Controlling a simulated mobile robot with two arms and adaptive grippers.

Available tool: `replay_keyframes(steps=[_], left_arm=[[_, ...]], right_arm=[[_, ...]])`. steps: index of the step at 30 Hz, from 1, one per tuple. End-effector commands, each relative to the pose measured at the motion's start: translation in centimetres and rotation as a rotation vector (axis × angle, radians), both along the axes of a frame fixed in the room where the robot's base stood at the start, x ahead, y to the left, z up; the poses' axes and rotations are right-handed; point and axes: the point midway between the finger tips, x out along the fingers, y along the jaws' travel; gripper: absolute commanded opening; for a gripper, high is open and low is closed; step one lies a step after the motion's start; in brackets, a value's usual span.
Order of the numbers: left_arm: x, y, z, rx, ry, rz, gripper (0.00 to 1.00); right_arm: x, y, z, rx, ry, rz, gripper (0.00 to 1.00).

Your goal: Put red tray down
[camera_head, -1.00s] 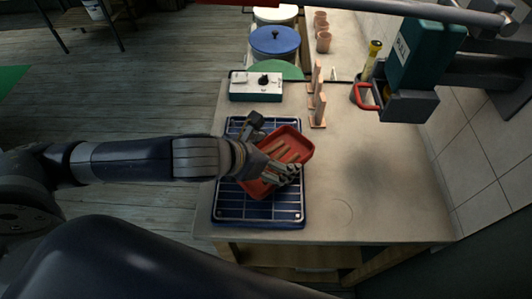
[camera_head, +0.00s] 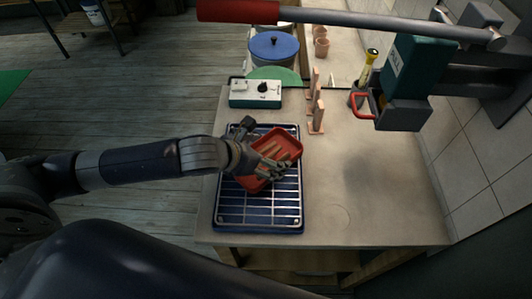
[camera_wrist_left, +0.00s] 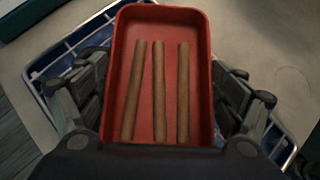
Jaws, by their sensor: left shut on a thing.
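The red tray (camera_head: 287,143) is a shallow open box holding three brown sticks (camera_wrist_left: 158,90). My left gripper (camera_head: 260,152) is shut on it, with a finger on each side of the tray in the left wrist view (camera_wrist_left: 163,98). The tray is over the back part of a blue basin with a wire rack (camera_head: 260,213), turned at an angle to it. I cannot tell whether its underside touches the wires. The arm and gripper hide the tray's left part in the head view. My right gripper is not in view.
A teal control box (camera_head: 255,94) stands behind the rack. Upright pinkish pieces (camera_head: 317,115) stand to its right. A teal press with a long red-handled lever (camera_head: 237,11) overhangs the back. The worktop (camera_head: 380,190) right of the rack is clear.

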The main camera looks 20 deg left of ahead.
Motion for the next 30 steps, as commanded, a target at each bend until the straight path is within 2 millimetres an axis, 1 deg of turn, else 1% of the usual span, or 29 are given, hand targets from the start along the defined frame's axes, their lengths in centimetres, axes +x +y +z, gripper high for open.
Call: replay_keyframes(steps=[1, 2, 3, 14, 19, 23, 30], left_arm=[[0.0, 0.0, -0.2, 0.000, 0.000, 0.000, 0.89], [0.0, 0.0, -0.1, 0.000, 0.000, 0.000, 0.96], [0.0, 0.0, -0.1, 0.000, 0.000, 0.000, 1.00], [0.0, 0.0, -0.1, 0.000, 0.000, 0.000, 1.00], [-0.3, 0.3, 0.5, 0.002, -0.001, 0.001, 1.00], [-1.5, 1.0, 1.9, 0.002, -0.003, -0.001, 1.00], [-4.8, 2.9, 5.8, 0.004, -0.003, 0.001, 1.00]], right_arm=[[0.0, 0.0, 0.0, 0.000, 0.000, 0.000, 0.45], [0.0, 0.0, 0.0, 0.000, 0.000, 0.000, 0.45], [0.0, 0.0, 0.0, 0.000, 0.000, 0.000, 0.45], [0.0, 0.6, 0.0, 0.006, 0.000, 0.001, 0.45], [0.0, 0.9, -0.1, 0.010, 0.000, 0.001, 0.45], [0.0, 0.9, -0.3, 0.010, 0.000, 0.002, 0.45], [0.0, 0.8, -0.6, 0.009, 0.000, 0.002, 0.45]])
